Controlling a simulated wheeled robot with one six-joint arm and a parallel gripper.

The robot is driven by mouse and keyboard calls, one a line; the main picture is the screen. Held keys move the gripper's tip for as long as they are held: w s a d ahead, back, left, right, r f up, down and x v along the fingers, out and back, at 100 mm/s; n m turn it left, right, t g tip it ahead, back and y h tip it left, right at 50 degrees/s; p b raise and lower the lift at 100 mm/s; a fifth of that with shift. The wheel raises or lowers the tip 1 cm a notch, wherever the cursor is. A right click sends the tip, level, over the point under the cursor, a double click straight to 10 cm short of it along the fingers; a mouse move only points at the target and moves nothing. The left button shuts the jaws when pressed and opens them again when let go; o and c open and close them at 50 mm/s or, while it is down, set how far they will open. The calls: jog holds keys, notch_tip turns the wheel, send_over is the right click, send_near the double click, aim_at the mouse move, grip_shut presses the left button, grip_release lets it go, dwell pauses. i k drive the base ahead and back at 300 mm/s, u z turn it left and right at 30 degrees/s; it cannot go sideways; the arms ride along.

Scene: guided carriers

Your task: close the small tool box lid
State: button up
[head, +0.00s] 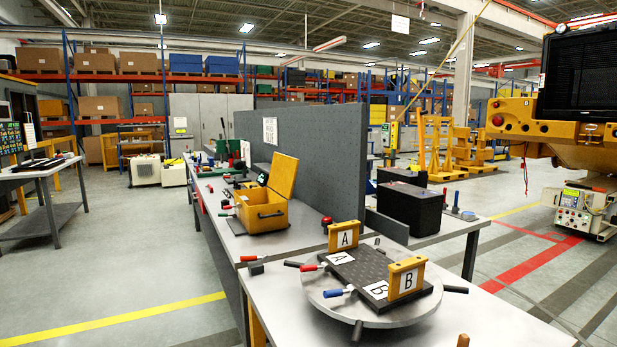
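The small tool box (262,214) is yellow and stands on the long grey workbench, left of the middle of the head view. Its lid (283,175) is open, raised and tilted back to the right, near the grey upright panel. A dark handle shows on the box's front side. The inside of the box is mostly hidden by its front wall. My gripper is not in view.
A round turntable (395,312) with yellow blocks marked A (344,236) and B (407,278) stands on the nearer bench. The grey panel (310,150) runs behind the box. Hand tools lie around the box. Floor at left is open.

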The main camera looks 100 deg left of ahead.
aim_at(282, 179)
jog(key=u, duration=1.5)
jog(key=i, duration=5.2)
jog(key=u, duration=3.85)
jog(key=i, duration=1.45)
